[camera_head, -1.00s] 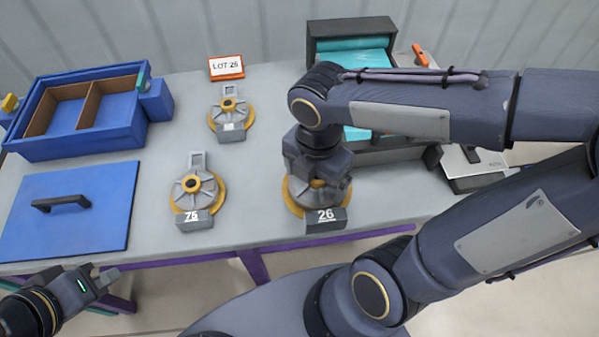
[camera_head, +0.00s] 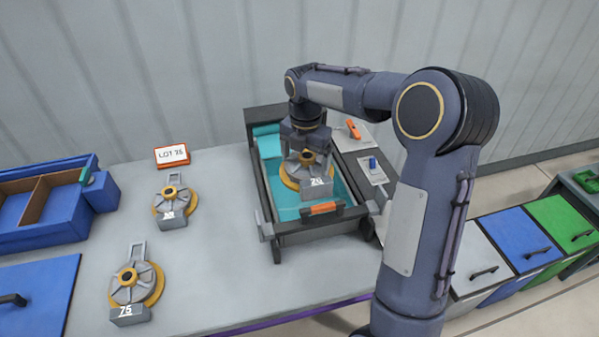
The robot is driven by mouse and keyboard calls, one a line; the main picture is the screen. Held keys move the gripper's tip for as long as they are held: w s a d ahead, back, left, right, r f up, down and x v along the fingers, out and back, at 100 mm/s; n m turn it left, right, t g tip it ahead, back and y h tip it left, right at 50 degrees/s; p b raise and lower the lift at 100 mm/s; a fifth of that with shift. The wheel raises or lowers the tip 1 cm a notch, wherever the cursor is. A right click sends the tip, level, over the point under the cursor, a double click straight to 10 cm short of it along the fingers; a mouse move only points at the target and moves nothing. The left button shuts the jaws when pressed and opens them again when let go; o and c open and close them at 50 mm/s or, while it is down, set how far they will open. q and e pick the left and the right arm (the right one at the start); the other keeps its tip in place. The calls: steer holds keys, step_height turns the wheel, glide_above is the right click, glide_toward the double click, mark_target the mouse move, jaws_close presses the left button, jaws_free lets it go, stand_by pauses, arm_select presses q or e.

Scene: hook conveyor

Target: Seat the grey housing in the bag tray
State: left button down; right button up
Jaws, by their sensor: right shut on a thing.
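My right gripper (camera_head: 306,150) is shut on a grey housing (camera_head: 306,172) with a yellow base ring and a tag that looks like 26. It holds the housing from above, inside the outline of the bag tray (camera_head: 262,197), a dark frame with teal lining. I cannot tell whether the housing touches the teal bottom. The gripper hides the housing's far side. Two similar housings stand on the table: one tagged 75 (camera_head: 134,281) at the front left, and a smaller-looking one (camera_head: 173,202) behind it with an unreadable tag. My left gripper is out of view.
A LOT 26 sign (camera_head: 172,155) stands behind the housings. A blue divided box (camera_head: 40,235) and blue lid (camera_head: 42,290) lie at left. An orange-handled tool (camera_head: 353,128) lies right of the tray. Grey, blue and green bins (camera_head: 515,240) stand at right.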

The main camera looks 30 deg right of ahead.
steer(key=shift+w+d+f, duration=0.5)
steer(key=shift+w+f, duration=0.1)
steer(key=shift+w, duration=0.15)
steer(key=shift+w+d+f, duration=0.1)
steer(key=shift+s+f+b, duration=0.2)
steer(key=shift+f+b, duration=0.15)
steer(key=shift+b, duration=0.25)
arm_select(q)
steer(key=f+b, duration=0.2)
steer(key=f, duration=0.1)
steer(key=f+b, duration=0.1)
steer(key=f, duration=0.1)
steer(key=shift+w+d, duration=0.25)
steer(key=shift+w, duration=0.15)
arm_select(e)
step_height(320, 180, down, 4)
steer(key=shift+r, duration=0.1)
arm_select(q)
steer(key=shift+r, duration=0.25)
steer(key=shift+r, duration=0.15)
arm_select(e)
steer(key=shift+f, duration=0.3)
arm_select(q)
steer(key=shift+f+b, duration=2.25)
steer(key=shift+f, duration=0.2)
arm_select(e)
steer(key=shift+f, duration=3.9)
